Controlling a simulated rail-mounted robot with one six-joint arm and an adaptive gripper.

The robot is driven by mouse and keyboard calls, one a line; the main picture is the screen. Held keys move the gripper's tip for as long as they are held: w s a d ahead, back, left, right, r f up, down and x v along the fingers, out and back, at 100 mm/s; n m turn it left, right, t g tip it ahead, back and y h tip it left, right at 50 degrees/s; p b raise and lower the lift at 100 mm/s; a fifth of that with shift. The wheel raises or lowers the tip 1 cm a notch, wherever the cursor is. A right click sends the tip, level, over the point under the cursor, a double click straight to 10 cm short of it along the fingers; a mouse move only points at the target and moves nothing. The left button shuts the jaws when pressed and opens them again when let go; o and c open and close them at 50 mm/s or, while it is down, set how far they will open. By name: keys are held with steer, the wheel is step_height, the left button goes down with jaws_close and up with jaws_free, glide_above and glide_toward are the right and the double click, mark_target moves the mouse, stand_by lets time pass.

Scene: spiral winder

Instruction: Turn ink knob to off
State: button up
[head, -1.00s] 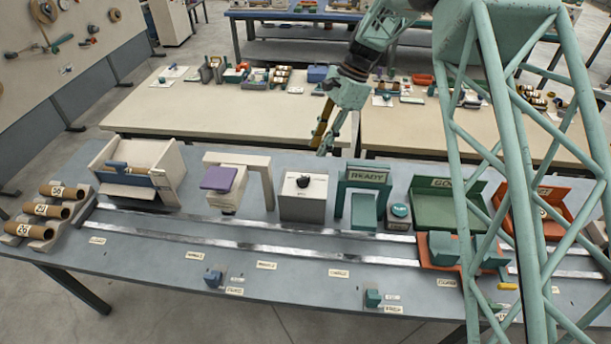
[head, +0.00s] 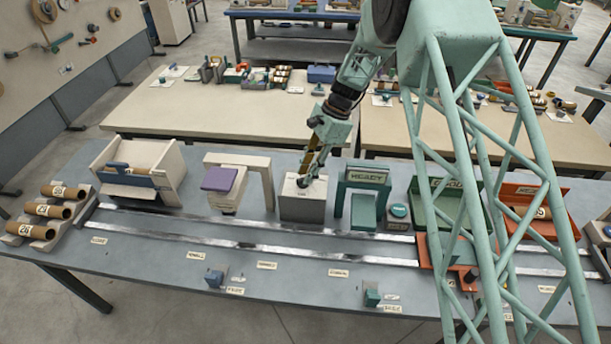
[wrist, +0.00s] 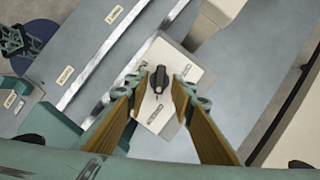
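The ink knob is a small black knob on top of a pale box (head: 303,208) on the grey bench. In the wrist view the black knob (wrist: 159,80) sits on the box's light top (wrist: 170,72), with small labels around it that are too small to read. My gripper (head: 306,181) points down over the knob in the head view and mostly hides it. In the wrist view my gripper's two tan fingers (wrist: 152,94) are apart, one on each side of the knob. I cannot tell whether they touch it.
A purple-topped unit under a pale arch (head: 222,180) stands left of the box. A green arch marked READY (head: 366,177) stands close on its right. Metal rails (head: 250,245) run in front, and an orange carriage (head: 432,252) sits on them at right.

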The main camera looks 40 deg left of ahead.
steer(key=shift+x, duration=0.8)
jaws_close()
steer(key=shift+a+n, duration=0.1)
steer(key=shift+n, duration=0.3)
steer(key=n+h+b, duration=0.1)
steer(key=n+h, duration=0.1)
steer(key=n, duration=0.3)
steer(key=shift+a, duration=0.2)
steer(key=n+h+b, duration=0.1)
steer(key=n+h, duration=0.1)
steer(key=n, duration=0.4)
steer(key=shift+a, duration=0.15)
